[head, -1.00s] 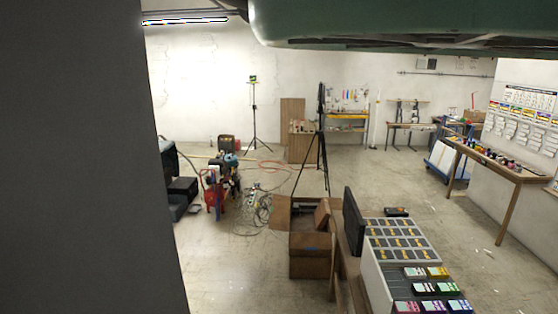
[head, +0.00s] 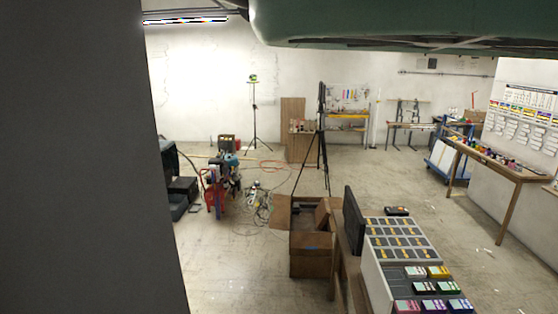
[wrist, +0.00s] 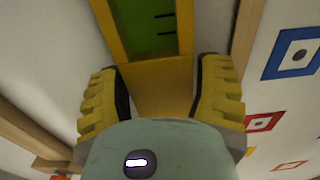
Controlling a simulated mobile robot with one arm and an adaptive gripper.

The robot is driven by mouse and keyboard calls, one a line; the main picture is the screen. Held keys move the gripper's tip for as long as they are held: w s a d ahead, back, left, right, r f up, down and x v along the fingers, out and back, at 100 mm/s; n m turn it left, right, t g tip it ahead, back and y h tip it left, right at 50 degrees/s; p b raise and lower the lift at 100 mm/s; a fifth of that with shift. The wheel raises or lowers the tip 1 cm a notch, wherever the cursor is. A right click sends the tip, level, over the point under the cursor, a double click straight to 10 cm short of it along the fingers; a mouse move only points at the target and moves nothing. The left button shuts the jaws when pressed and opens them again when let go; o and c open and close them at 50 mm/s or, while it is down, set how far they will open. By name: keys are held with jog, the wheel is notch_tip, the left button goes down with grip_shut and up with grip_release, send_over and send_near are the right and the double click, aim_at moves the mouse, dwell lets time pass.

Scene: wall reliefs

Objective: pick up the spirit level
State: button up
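In the wrist view my gripper (wrist: 158,92) has its two yellow ribbed fingers on either side of a yellow bar with a green window, which looks like the spirit level (wrist: 184,30). The bar fills the gap between the dark finger pads, which appear to press on its sides. Its far part runs out of the top of the picture, and my palm hides its lower end. Neither my gripper nor the level can be made out in the head view.
The wrist view shows a pale surface with framed square markers (wrist: 292,52) and brown strips. In the head view, a cardboard box (head: 310,262) stands beside a bench with a tilted panel of small boxes (head: 402,240).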

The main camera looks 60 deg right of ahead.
jog(key=c, duration=0.7)
jog(key=shift+r, duration=0.1)
jog(key=shift+r, duration=0.1)
jog(key=shift+r, duration=0.35)
jog(key=shift+r, duration=0.1)
